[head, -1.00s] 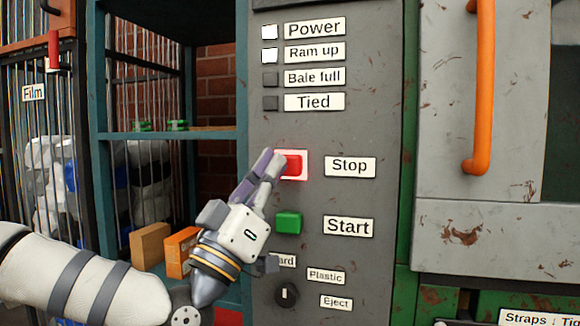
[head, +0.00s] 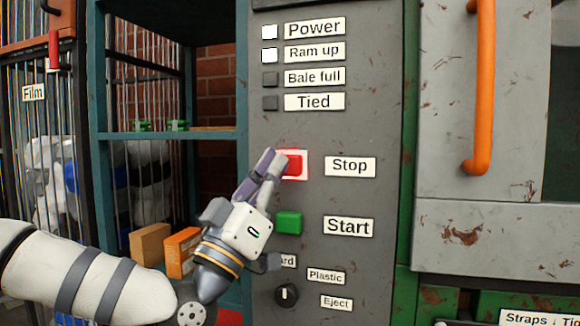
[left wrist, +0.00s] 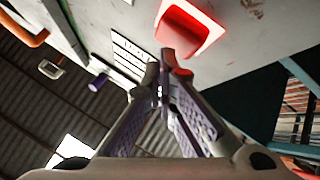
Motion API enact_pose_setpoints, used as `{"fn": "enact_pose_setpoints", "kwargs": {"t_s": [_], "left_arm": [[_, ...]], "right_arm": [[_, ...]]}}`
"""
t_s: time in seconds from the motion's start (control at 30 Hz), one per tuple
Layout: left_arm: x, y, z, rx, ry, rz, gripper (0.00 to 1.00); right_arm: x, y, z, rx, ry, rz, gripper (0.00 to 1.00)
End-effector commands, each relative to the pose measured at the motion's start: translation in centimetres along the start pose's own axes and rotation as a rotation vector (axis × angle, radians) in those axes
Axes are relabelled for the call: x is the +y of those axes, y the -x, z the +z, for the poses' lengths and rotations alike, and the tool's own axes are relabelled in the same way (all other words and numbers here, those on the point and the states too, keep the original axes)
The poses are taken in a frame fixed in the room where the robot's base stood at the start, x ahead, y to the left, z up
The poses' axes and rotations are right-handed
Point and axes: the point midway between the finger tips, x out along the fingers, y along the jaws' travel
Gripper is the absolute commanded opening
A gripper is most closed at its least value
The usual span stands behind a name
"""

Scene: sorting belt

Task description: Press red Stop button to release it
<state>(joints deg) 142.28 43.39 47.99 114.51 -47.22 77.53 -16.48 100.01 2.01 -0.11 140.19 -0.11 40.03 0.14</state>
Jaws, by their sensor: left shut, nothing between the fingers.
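The red Stop button (head: 294,165) sits in a pale square surround on the grey control panel, left of the Stop label (head: 350,167), with a red glow around it. My left gripper (head: 270,158) is shut and empty, its fingertips at the left edge of the button in the head view. In the left wrist view the red button (left wrist: 185,30) shows just beyond the shut fingertips (left wrist: 168,65). I cannot tell whether they touch it. My right gripper is not in view.
The green Start button (head: 289,223) lies just below, close to my left gripper. A dark selector knob (head: 287,295) is lower on the panel. The Power (head: 270,32) and Ram up (head: 270,55) lamps are lit white. An orange handle (head: 482,90) stands at right.

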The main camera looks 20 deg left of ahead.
Motion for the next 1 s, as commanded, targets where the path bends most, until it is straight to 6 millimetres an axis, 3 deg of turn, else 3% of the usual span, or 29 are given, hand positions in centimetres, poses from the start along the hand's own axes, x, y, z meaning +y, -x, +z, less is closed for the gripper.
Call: {"fn": "enact_pose_setpoints", "kwargs": {"t_s": [1.0], "left_arm": [[-0.6, -0.83, 0.61, 0.001, 0.0, 0.0, 0.0]], "right_arm": [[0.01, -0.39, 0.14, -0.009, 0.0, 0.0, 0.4]]}}
